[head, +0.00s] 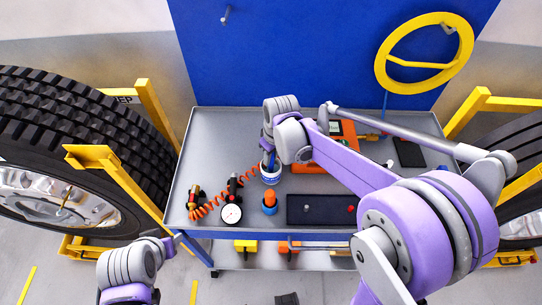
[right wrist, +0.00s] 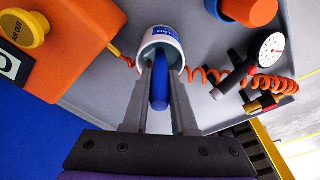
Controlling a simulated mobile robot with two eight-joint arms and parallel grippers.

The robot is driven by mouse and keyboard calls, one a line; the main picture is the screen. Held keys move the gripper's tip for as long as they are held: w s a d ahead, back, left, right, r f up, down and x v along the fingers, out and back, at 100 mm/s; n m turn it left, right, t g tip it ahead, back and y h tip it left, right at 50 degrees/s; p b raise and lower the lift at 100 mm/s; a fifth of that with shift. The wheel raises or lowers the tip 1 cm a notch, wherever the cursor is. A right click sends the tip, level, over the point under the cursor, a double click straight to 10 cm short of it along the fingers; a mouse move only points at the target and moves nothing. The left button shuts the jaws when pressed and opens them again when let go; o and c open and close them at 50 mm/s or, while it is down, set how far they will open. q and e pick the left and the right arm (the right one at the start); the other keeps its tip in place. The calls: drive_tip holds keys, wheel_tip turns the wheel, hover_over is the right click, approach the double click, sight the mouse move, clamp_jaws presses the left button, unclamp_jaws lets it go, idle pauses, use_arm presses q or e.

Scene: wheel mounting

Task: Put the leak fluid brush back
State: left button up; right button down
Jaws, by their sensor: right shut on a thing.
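The leak fluid brush shows its blue handle (right wrist: 159,84) in the right wrist view. My right gripper (right wrist: 158,100) is shut on this handle. The handle points into the mouth of a white cup with a blue label (right wrist: 165,38); the brush's far end is hidden inside or behind the rim. In the head view the white cup (head: 271,176) stands on the grey cart top, and my right gripper (head: 268,150) is right above it, mostly hidden by its wrist. My left gripper (head: 174,242) is low at the left, away from the cup; its jaws are unclear.
A pressure gauge (head: 231,214) with a coiled orange hose (head: 208,208) lies left of the cup. An orange-capped bottle (head: 269,202) and a dark tray (head: 315,209) are in front. An orange case (head: 340,150) is behind to the right. Large tyres (head: 80,130) flank the cart.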

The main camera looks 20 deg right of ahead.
drive_tip(key=c, duration=0.7)
unclamp_jaws()
drive_tip(key=shift+f, duration=0.3)
wheel_tip(320, 180, up, 11)
drive_tip(key=s+d, duration=0.1)
drive_tip(key=s, duration=0.1)
drive_tip(key=s+d+f+m+t, duration=0.1)
drive_tip(key=s+f+m, duration=0.1)
drive_tip(key=s, duration=0.3)
drive_tip(key=s+d+f+m+t, duration=0.1)
drive_tip(key=s+f+m, duration=0.1)
drive_tip(key=s, duration=0.4)
drive_tip(key=s+d+f+m+t, duration=0.1)
drive_tip(key=s+f+t, duration=0.1)
drive_tip(key=s, duration=0.4)
drive_tip(key=shift+s+d+f+m+h, duration=0.1)
drive_tip(key=shift+s+d+m+h, duration=0.05)
drive_tip(key=shift+d+m+h, duration=0.25)
